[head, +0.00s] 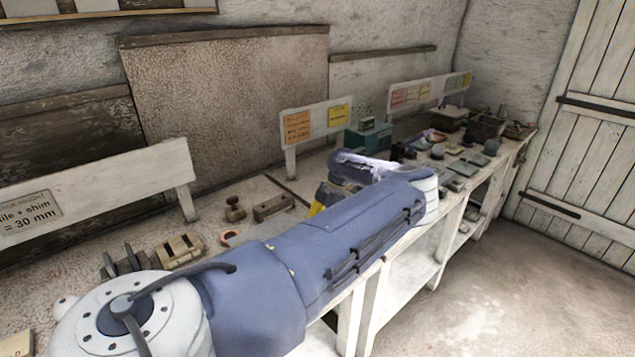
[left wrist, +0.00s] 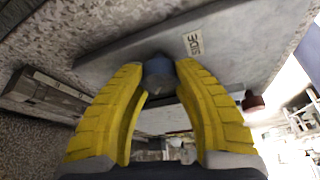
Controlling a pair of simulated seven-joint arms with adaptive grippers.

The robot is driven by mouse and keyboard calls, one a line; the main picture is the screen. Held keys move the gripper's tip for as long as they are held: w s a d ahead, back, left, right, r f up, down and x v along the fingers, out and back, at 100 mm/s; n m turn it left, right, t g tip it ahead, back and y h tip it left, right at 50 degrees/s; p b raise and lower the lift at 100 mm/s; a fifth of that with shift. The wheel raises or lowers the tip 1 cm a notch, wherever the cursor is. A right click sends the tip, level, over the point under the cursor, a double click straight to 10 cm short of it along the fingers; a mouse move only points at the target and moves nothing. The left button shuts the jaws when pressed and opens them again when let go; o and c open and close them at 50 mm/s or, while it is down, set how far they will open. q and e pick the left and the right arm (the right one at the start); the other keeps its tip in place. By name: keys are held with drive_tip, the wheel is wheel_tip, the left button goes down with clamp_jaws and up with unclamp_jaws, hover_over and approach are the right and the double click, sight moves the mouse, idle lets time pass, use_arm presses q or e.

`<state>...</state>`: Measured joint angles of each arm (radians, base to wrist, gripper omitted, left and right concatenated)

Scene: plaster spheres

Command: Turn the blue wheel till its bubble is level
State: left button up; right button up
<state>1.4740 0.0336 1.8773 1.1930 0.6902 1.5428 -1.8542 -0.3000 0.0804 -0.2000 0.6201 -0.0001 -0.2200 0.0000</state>
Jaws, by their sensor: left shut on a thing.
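In the left wrist view, my left gripper (left wrist: 160,70) has its two yellow fingers closed on the sides of a short dark blue cylinder, the blue wheel (left wrist: 158,82). Behind it is a grey slab (left wrist: 235,45) with a small label reading "SIDE". In the head view, my left arm crosses the bench and hides the wheel; only a yellow bit of the left gripper (head: 318,208) shows past the arm. I cannot make out the bubble in either view. My right gripper is in neither view.
The long bench (head: 225,205) runs along the wall. Wooden blocks (head: 178,250) and a dark block (head: 273,207) lie on it left of my arm. A green box (head: 368,137) and several small items stand farther along. The floor (head: 480,285) at right is clear.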

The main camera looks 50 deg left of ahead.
use_arm(q)
drive_tip(key=shift+s, duration=0.1)
idle(0.3)
drive_tip(key=shift+f+n+h, duration=0.1)
drive_tip(key=shift+n+h, duration=0.5)
drive_tip(key=shift+n, duration=0.95)
drive_tip(key=shift+n+h, duration=0.6)
drive_tip(key=shift+n, duration=0.95)
clamp_jaws()
drive_tip(key=o, duration=1)
unclamp_jaws()
drive_tip(key=shift+s, duration=0.1)
drive_tip(key=shift+w+r, duration=0.35)
drive_tip(key=shift+r, duration=0.2)
drive_tip(key=v, duration=1.1)
